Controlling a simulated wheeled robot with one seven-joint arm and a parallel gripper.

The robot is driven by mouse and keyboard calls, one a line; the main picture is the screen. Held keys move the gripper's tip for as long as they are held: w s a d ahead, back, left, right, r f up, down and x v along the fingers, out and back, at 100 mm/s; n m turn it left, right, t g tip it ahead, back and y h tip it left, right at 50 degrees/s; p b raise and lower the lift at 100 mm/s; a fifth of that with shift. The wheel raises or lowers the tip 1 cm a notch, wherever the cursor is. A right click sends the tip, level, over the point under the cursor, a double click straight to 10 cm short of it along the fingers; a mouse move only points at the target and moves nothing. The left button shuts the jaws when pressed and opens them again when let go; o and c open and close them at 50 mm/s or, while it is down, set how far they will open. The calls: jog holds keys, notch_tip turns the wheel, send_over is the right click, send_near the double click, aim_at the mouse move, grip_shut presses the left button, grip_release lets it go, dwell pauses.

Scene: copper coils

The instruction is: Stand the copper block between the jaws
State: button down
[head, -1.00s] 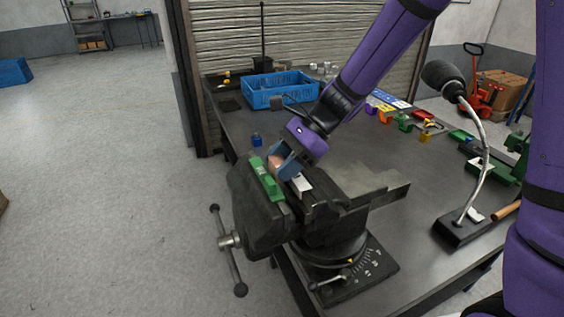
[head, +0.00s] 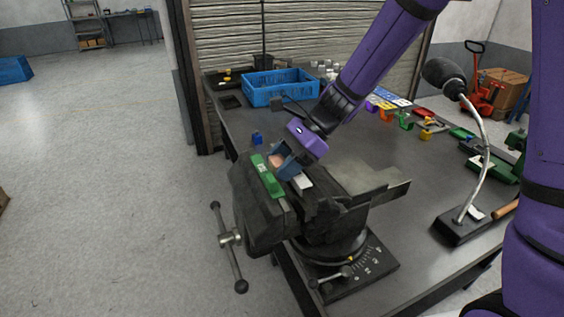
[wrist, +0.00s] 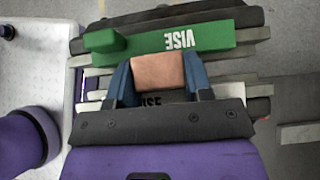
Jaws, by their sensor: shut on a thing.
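The copper block (wrist: 158,71) is held between the two blue fingers of my gripper (wrist: 160,82) in the wrist view. In the head view the block (head: 277,160) shows as a small pinkish patch beside my gripper (head: 284,164). My gripper is shut on it, over the gap between the vise jaws. The green jaw cover (wrist: 205,39), marked VISE, lies just beyond the block; it also shows in the head view (head: 266,176). The white jaw cover (head: 302,182) is on the near side, partly hidden by my gripper. I cannot tell whether the block touches either jaw.
The dark vise (head: 262,218) stands at the bench corner, its handle (head: 229,240) sticking out over the floor. A lamp (head: 462,220) stands to the right.

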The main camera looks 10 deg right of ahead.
jog(key=shift+s+d+f, duration=0.15)
jog(key=shift+d+f, duration=0.2)
jog(key=shift+f, duration=0.25)
dwell(0.6)
jog(key=c, duration=0.6)
grip_release()
jog(key=shift+c, duration=0.2)
jog(key=shift+o, duration=0.9)
jog(key=shift+r, duration=0.75)
jog(key=shift+w+r, duration=0.25)
jog(key=shift+r, duration=0.2)
jog(key=shift+a+r, duration=0.2)
jog(key=shift+r, duration=2.8)
jog(key=shift+s, duration=0.1)
jog(key=s+d+r+n+t+h, duration=0.4)
jog(key=s+d+n, duration=0.3)
jog(key=d, duration=0.5)
jog(key=s+d+r+n+t+h, duration=0.4)
jog(key=s+d+r+n+h, duration=0.1)
jog(key=s+d, duration=0.6)
jog(key=r+n, duration=0.1)
jog(key=n, duration=0.1)
jog(key=shift+s+d+r+n, duration=0.2)
jog(key=shift+s+d+n, duration=0.15)
jog(key=shift+s+n, duration=0.05)
